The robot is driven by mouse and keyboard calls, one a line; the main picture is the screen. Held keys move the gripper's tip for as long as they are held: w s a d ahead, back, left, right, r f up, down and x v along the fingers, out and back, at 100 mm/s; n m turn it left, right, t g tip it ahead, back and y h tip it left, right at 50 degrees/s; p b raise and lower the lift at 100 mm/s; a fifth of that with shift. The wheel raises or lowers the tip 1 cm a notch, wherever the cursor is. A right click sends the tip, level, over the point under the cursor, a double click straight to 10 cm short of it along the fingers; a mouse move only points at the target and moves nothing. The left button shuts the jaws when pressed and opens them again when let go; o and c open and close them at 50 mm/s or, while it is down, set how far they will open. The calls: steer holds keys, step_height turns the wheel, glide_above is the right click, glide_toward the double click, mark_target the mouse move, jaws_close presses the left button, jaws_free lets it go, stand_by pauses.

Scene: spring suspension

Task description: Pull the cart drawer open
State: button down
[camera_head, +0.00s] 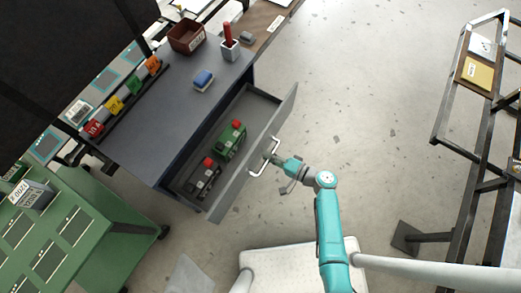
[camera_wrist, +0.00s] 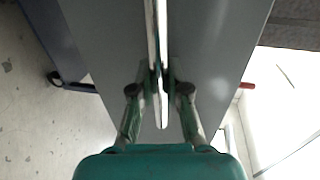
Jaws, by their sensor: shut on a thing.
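The grey cart drawer (camera_head: 252,153) stands pulled out from the dark grey cart (camera_head: 150,120) in the head view. Its inside shows, with a green item (camera_head: 229,141) and a black item (camera_head: 203,178), each with a red part. A pale bar handle (camera_head: 263,158) is on the drawer's front panel. My gripper (camera_head: 274,160) is at this handle. In the wrist view the handle (camera_wrist: 163,60) runs between the two fingers of my gripper (camera_wrist: 160,84), which are shut on it, in front of the grey drawer front (camera_wrist: 215,50).
On the cart top are a blue sponge-like block (camera_head: 203,80), a brown bin (camera_head: 187,37) and a cup with a red object (camera_head: 230,45). A green cabinet (camera_head: 70,230) is at the lower left. A metal rack (camera_head: 445,120) stands right. The floor between is clear.

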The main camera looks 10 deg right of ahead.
steer(key=shift+s+d, duration=0.25)
steer(key=shift+d, duration=0.15)
steer(key=c, duration=1.1)
jaws_free()
steer(key=shift+c, duration=0.2)
steer(key=shift+d, duration=0.1)
steer(key=v, duration=1.1)
steer(key=shift+s+d, duration=0.3)
steer(key=shift+s, duration=0.05)
